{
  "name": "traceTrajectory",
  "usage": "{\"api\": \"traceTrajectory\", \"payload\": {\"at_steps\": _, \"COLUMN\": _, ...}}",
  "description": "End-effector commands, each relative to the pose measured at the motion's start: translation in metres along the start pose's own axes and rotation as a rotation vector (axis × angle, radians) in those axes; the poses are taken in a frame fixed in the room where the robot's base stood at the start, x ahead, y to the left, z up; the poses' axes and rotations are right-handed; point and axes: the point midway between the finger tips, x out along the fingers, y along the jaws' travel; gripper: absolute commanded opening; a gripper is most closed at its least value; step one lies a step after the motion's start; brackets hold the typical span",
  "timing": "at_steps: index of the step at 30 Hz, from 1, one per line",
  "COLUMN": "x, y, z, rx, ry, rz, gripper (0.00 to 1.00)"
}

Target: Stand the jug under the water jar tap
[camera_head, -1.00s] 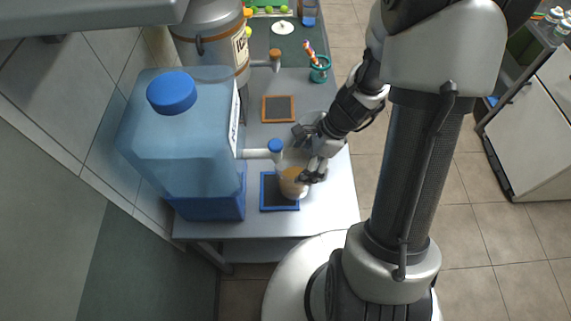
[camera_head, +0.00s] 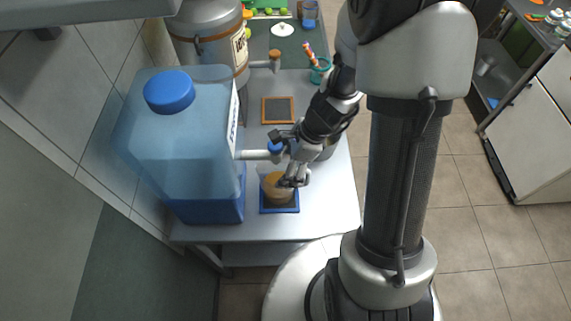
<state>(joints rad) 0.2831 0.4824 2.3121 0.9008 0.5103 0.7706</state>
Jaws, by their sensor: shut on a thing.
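The water jar (camera_head: 180,125) is a large blue translucent container with a blue cap, at the left of the counter. Its white tap (camera_head: 255,155) with a blue knob points right. A blue-rimmed dark mat (camera_head: 279,209) lies on the counter in front of the tap. The jug (camera_head: 276,187), clear with a brownish content or base, is over or on the mat, close below the tap's end; I cannot tell if it touches the mat. My gripper (camera_head: 290,182) is shut on the jug's right side. The arm partly hides the tap end.
A metal urn (camera_head: 212,45) with an orange-knobbed tap stands behind the jar, with an orange-rimmed mat (camera_head: 278,109) nearby. A teal cup (camera_head: 320,70) with sticks stands at the back right. The counter's front right (camera_head: 330,210) is clear.

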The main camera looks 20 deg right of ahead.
Motion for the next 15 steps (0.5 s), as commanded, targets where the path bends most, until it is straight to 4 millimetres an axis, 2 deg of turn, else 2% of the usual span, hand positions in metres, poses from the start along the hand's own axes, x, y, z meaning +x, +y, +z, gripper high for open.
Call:
{"api": "traceTrajectory", "payload": {"at_steps": 5, "x": 0.0038, "y": -0.0003, "z": -0.0016, "rx": 0.000, "ry": 0.000, "rz": -0.001, "gripper": 0.23}}
{"api": "traceTrajectory", "payload": {"at_steps": 6, "x": 0.0038, "y": 0.0000, "z": -0.0017, "rx": 0.000, "ry": 0.000, "rz": 0.000, "gripper": 0.83}}
{"api": "traceTrajectory", "payload": {"at_steps": 13, "x": 0.0031, "y": 0.0001, "z": -0.0014, "rx": 0.000, "ry": 0.000, "rz": 0.000, "gripper": 0.98}}
{"api": "traceTrajectory", "payload": {"at_steps": 15, "x": 0.0031, "y": 0.0001, "z": -0.0014, "rx": 0.000, "ry": 0.000, "rz": 0.000, "gripper": 1.00}}
